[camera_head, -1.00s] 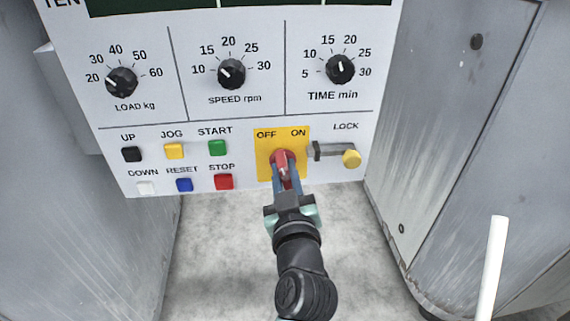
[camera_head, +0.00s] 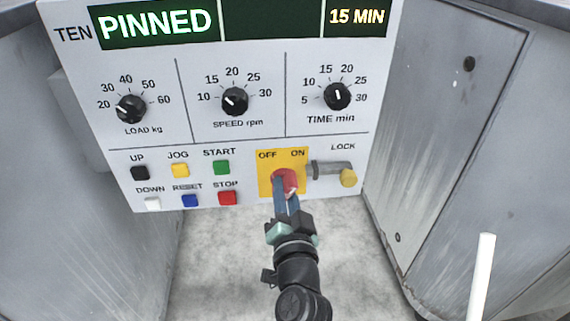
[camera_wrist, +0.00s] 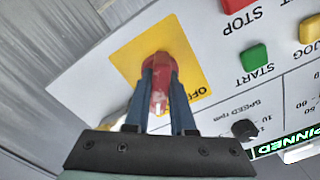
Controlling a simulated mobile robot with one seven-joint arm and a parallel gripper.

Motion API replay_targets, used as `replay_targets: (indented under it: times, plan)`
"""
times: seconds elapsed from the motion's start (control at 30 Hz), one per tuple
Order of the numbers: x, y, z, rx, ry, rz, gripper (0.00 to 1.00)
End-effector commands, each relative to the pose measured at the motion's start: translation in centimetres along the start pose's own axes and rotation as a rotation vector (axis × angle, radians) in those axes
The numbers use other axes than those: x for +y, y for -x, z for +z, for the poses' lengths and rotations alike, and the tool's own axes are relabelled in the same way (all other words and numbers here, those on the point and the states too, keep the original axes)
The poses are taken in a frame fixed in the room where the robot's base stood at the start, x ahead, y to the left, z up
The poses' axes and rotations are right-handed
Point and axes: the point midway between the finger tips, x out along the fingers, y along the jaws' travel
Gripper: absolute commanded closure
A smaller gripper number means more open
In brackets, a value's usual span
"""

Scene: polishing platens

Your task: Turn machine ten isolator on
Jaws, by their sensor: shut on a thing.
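The panel of machine ten (camera_head: 245,140) carries a yellow isolator plate (camera_head: 265,167) marked OFF at left and ON at right. The red isolator handle (camera_head: 289,180) sits on it. In the head view my gripper (camera_head: 284,186) reaches it from below and partly covers it, so I cannot tell which mark it points to. The wrist view shows the fingers (camera_wrist: 160,68) on both sides of the red handle (camera_wrist: 160,97), shut on it. Right of the plate, under LOCK, is a grey pin with a yellow knob (camera_head: 348,178). The display (camera_head: 157,25) reads PINNED.
Left of the isolator are several push buttons, among them red STOP (camera_head: 227,198) and green START (camera_head: 221,167). LOAD, SPEED and TIME dials (camera_head: 337,95) are above. Grey cabinets (camera_head: 450,150) flank the panel. A white rod (camera_head: 482,275) stands at lower right.

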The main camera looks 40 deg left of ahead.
Motion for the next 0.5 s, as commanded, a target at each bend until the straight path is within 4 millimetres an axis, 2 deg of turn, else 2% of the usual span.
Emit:
replay_targets:
  times: [0.2, 0.5]
  plan:
    - [0.04, 0.05, 0.10, -0.004, -0.107, 0.002, 1.00]
    - [0.09, 0.06, 0.18, -0.004, -0.164, 0.002, 1.00]
